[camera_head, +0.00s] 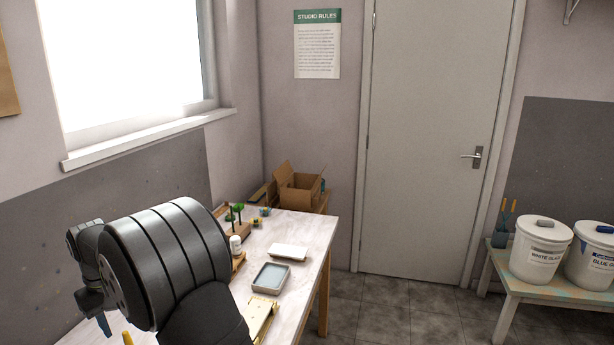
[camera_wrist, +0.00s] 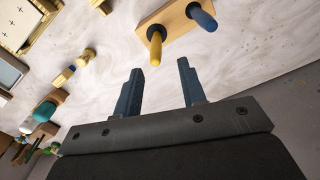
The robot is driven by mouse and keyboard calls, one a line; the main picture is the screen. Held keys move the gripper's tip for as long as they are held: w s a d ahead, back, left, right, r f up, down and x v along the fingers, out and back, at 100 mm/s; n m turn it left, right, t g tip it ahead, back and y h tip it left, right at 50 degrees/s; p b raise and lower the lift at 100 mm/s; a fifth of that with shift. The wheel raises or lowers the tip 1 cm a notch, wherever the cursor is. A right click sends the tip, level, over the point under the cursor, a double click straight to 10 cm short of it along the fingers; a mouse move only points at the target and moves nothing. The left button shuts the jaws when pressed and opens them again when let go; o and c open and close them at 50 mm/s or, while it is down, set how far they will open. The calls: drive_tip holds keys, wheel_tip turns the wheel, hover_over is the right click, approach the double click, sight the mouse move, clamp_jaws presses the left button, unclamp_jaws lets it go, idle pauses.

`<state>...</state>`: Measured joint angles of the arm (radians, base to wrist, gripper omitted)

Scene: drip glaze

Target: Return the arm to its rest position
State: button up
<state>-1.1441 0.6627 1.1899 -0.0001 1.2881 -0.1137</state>
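My gripper (camera_wrist: 160,68) is open and empty in the wrist view, its two blue fingers apart above the pale worktable (camera_wrist: 110,30). A wooden block holding a yellow-handled tool (camera_wrist: 155,47) and a blue-handled tool (camera_wrist: 202,17) lies just beyond the fingertips, with no contact visible. In the head view, my dark arm fills the lower left. The gripper there (camera_head: 103,324) is mostly hidden behind the arm, with a blue fingertip showing at the lower left.
The worktable (camera_head: 312,236) holds a grey tray (camera_head: 271,278), a white slab (camera_head: 288,252), a white jar (camera_head: 235,244) and small green-topped items. A cardboard box (camera_head: 300,188) stands behind. A bench at right carries white buckets (camera_head: 540,249). Floor between is clear.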

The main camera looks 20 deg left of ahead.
wheel_tip(320, 180, up, 7)
drive_tip(key=f, duration=1.7)
drive_tip(key=shift+w+d, duration=0.15)
drive_tip(key=shift+w, duration=0.15)
wheel_tip(320, 180, up, 20)
drive_tip(key=f, duration=0.1)
wheel_tip(320, 180, down, 8)
drive_tip(key=shift+f, duration=0.15)
drive_tip(key=shift+o, duration=0.3)
